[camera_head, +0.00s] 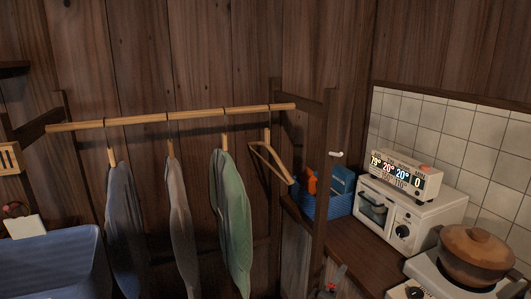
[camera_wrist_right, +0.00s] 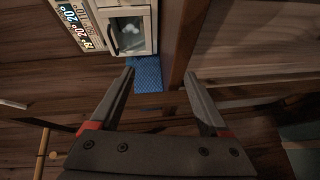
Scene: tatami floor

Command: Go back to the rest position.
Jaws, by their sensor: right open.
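My right gripper (camera_head: 335,284) shows only in part at the bottom of the head view, as a small dark shape with red marks, in front of the dark wooden counter. In the right wrist view my right gripper (camera_wrist_right: 160,80) has its two grey fingers spread wide apart, with nothing held between them. Beyond the fingertips in that view are a blue basket (camera_wrist_right: 148,72) and a white toaster oven (camera_wrist_right: 126,32). My left gripper is not in the head view.
A wooden rail (camera_head: 190,115) carries several hangers, with a green garment (camera_head: 231,220) and grey ones. On the right counter stand the blue basket (camera_head: 325,207), the white oven (camera_head: 408,220), a display clock (camera_head: 405,174) and a brown pot (camera_head: 474,257). A blue bin (camera_head: 50,255) is at lower left.

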